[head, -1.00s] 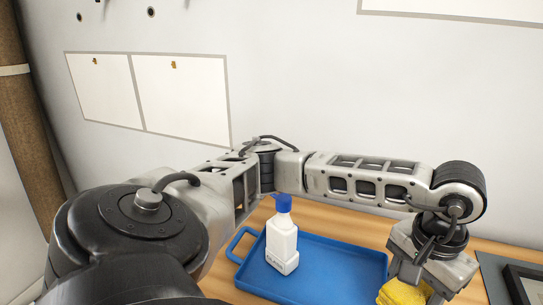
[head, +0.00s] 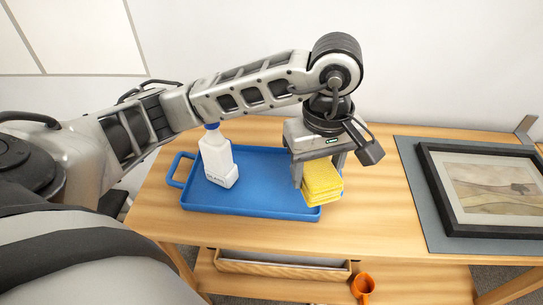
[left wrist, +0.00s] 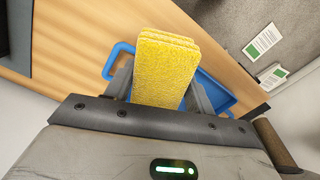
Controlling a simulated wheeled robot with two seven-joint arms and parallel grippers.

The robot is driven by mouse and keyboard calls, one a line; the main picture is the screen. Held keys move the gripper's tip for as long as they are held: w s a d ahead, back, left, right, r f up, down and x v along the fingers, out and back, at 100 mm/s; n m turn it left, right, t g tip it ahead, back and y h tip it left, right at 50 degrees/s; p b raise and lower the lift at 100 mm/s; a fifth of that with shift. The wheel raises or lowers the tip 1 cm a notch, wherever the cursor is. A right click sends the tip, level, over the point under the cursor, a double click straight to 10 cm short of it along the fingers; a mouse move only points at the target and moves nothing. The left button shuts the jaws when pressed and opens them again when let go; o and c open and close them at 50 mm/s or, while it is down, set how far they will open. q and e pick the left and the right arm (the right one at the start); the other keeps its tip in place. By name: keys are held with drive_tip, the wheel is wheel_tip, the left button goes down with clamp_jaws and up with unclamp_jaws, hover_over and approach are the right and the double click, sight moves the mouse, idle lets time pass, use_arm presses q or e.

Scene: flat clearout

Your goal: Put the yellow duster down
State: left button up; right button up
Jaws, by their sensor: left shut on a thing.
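The yellow duster (head: 322,180) is a folded, stacked cloth. My left gripper (head: 320,172) is shut on it, at the right end of the blue tray (head: 270,205). In the left wrist view the duster (left wrist: 165,68) stands out between the two fingers (left wrist: 160,90), with the blue tray (left wrist: 222,92) behind it. The duster overlaps the tray's right edge in the head view; I cannot tell whether it touches the tray. My right gripper is not in view.
A white spray bottle with a blue top (head: 218,160) stands at the tray's left. A framed picture (head: 495,190) lies on a grey mat (head: 412,180) at the right. Bare wood (head: 375,215) lies between tray and mat.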

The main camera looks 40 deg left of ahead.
use_arm(q)
drive_tip(key=a, duration=0.1)
drive_tip(key=w+a+f, duration=0.1)
drive_tip(key=a, duration=0.1)
drive_tip(key=a+f, duration=0.1)
drive_tip(key=shift+w+a+p, duration=0.25)
drive_tip(key=shift+w+p, duration=0.05)
drive_tip(key=a+f, duration=0.1)
drive_tip(key=w+a+f, duration=0.1)
drive_tip(key=a+f, duration=0.1)
drive_tip(key=w+a+f, duration=0.1)
drive_tip(key=f, duration=0.1)
drive_tip(key=shift+a, duration=0.15)
drive_tip(key=shift+a+f+p, duration=0.3)
drive_tip(key=shift+a+f, duration=0.05)
drive_tip(key=shift+f, duration=0.1)
wheel_tip(320, 180, down, 2)
drive_tip(key=shift+w+a+f+p, duration=0.1)
drive_tip(key=shift+a+f+p, duration=0.05)
drive_tip(key=shift+p, duration=0.25)
drive_tip(key=shift+f, duration=0.6)
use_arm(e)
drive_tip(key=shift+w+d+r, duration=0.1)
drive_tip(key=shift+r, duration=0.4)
use_arm(q)
drive_tip(key=shift+f, duration=0.1)
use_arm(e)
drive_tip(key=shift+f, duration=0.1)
